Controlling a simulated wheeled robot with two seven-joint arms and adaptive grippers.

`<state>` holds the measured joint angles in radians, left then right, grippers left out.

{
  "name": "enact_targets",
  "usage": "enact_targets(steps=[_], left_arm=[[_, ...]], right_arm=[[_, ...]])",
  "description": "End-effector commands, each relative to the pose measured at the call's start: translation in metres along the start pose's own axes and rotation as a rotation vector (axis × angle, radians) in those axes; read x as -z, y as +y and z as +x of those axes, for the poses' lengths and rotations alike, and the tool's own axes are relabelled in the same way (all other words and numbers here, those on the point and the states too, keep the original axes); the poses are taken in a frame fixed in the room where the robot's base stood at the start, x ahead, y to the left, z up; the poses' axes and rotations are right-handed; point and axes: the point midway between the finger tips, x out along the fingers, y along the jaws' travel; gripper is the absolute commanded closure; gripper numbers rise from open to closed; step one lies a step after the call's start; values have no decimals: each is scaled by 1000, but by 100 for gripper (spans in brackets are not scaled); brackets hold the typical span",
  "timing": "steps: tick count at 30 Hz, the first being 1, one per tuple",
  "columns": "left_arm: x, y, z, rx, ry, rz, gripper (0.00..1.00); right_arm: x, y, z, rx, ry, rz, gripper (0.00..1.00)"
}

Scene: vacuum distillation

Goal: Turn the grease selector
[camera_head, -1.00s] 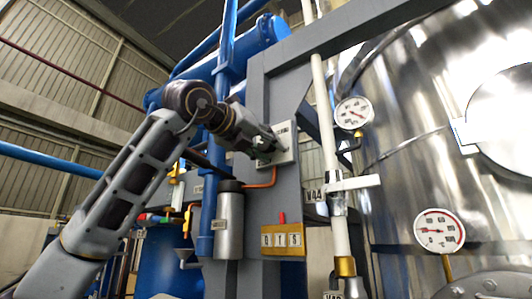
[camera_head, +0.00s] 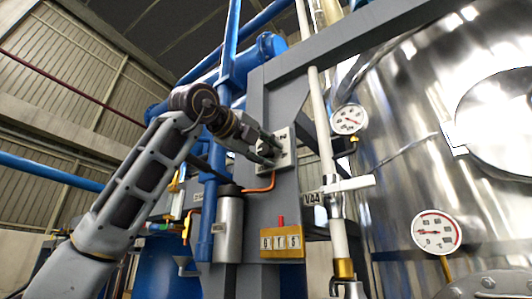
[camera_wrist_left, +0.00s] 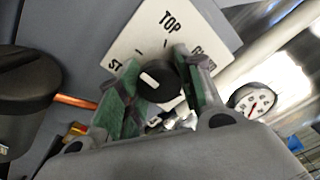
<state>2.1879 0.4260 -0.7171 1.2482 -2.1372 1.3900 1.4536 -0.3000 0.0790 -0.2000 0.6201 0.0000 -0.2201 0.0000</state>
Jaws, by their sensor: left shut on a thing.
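The grease selector is a black round knob with a white mark (camera_wrist_left: 158,80), seen in the left wrist view. It sits on a white plate (camera_wrist_left: 195,25) lettered TOP, with more lettering at both sides, partly covered by the fingers. My left gripper (camera_wrist_left: 160,66) is shut on the knob, with one green-padded finger on each side. The knob's white mark is tilted to the upper left of the picture. In the head view my left gripper (camera_head: 270,148) is at the pale plate (camera_head: 288,152) on the grey column, and the knob is hidden there. My right gripper is not in view.
A silver cylinder (camera_head: 228,228) hangs below my left wrist, with an orange tube (camera_head: 262,187) beside it. A yellow lettered panel (camera_head: 282,243) is lower on the column. A white pipe, dial gauges (camera_head: 348,119) and a shiny tank (camera_head: 405,110) stand to the right.

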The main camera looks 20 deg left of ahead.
Motion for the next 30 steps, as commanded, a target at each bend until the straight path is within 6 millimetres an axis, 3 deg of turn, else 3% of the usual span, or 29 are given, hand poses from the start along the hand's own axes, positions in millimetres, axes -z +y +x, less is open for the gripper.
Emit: enact_targets(steps=[10,11,15,30], left_arm=[[-1,0,0,0,0,-5,88],[-1,0,0,0,0,-5,61],[-1,0,0,0,0,-4,43],[-1,0,-5,0,0,-3,42]], right_arm=[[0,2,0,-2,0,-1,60],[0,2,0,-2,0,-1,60],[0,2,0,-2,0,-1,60],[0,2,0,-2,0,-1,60]])
